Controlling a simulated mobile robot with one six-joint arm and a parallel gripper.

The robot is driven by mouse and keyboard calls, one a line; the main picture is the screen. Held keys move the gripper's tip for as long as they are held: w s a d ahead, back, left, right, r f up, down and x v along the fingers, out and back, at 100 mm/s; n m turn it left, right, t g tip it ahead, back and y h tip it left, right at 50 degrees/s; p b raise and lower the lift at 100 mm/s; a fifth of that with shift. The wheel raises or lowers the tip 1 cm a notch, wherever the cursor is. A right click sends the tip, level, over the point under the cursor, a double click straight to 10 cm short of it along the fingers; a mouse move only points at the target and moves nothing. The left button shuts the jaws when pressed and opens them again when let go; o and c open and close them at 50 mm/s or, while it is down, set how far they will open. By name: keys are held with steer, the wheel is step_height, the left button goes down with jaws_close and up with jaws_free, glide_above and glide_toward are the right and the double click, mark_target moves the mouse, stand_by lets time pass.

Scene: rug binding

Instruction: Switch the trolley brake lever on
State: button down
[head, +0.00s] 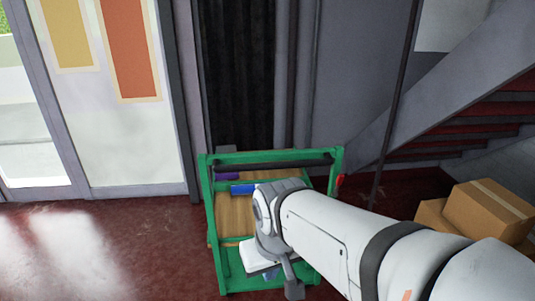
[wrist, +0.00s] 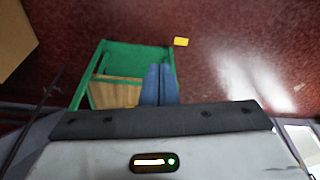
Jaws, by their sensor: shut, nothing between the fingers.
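The trolley has a green frame (head: 212,215) and a wooden deck, and it stands on the dark red floor; its green frame also shows in the wrist view (wrist: 135,52). A small red part (head: 340,181) sits on the right upright. A small yellow piece (wrist: 181,42) shows just outside a trolley corner in the wrist view. I cannot tell which part is the brake lever. My gripper (wrist: 158,85) has its blue fingers together and empty, over the trolley's edge in that view. In the head view, my arm covers the trolley's right part and most of my gripper.
A blue item (head: 243,189) and a purple item (head: 227,176) are at the trolley's back. Cardboard boxes (head: 490,215) stand on the right, below a staircase (head: 470,115). The floor left of the trolley is clear, up to the glass door (head: 35,120).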

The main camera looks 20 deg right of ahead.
steer(key=m+g+h+b, duration=0.1)
steer(key=m+h+b, duration=0.1)
steer(key=h+b, duration=1.35)
glide_toward(340, 180)
steer(key=w+a+f+h+p, duration=0.2)
steer(key=w+f+h+p, duration=0.1)
steer(key=h+p, duration=0.1)
steer(key=shift+w+a+r+y, duration=0.1)
steer(key=shift+w+y, duration=0.05)
steer(key=shift+y, duration=0.1)
steer(key=d, duration=0.6)
steer(key=d+r, duration=0.1)
steer(key=d, duration=0.3)
steer(key=shift+w, duration=0.35)
